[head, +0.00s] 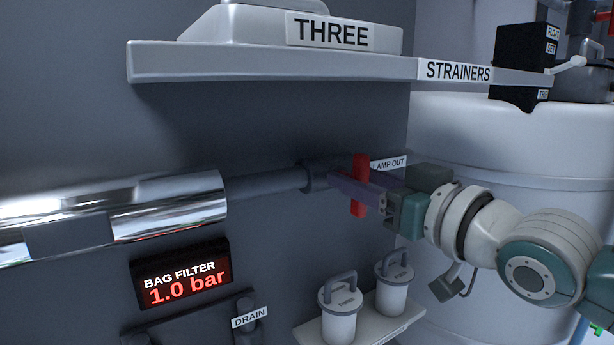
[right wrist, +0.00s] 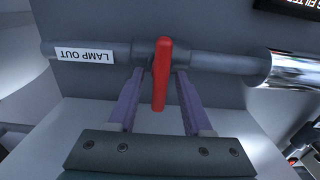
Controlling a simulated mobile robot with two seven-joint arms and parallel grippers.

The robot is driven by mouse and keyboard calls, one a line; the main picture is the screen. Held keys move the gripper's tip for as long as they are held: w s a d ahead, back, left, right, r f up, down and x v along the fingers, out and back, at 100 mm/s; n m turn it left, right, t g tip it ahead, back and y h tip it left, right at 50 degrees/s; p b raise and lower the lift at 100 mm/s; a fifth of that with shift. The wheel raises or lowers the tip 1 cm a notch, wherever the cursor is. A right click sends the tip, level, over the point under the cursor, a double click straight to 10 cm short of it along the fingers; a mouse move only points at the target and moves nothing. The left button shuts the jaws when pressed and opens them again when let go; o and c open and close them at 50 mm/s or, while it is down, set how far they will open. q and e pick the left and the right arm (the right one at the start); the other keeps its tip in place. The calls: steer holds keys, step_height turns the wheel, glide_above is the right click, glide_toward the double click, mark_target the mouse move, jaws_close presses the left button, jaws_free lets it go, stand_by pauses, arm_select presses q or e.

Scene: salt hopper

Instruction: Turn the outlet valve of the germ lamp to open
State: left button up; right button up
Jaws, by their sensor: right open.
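The outlet valve has a red lever handle (head: 359,185) and sits on a grey pipe beside the LAMP OUT label (head: 388,163). In the head view the handle stands roughly upright, across the pipe. My right gripper (head: 355,190) is at the handle with its fingers to either side. In the right wrist view the red handle (right wrist: 161,75) lies between the two open purple fingers (right wrist: 158,88), with a gap on each side. The shiny germ lamp cylinder (head: 170,207) is on the same pipe to the left. My left gripper is not in view.
A shelf (head: 270,65) labelled STRAINERS juts out above the valve. Below are a BAG FILTER display (head: 181,272), a DRAIN label (head: 250,317) and two lidded canisters (head: 340,325) on a small ledge. A large white tank (head: 500,135) stands behind my right arm.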

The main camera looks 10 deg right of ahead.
jaws_close()
stand_by(0.8)
steer(key=n, duration=0.4)
steer(key=shift+a, duration=0.1)
steer(key=n, duration=0.4)
steer(key=shift+s+a+f+n, duration=0.1)
steer(key=shift+a+n, duration=0.05)
steer(key=shift+n, duration=0.15)
steer(key=n+b, duration=0.1)
steer(key=n, duration=0.3)
steer(key=shift+a+f, duration=0.1)
steer(key=shift+f, duration=0.05)
steer(key=shift+f+n, duration=0.1)
steer(key=shift+n, duration=2.4)
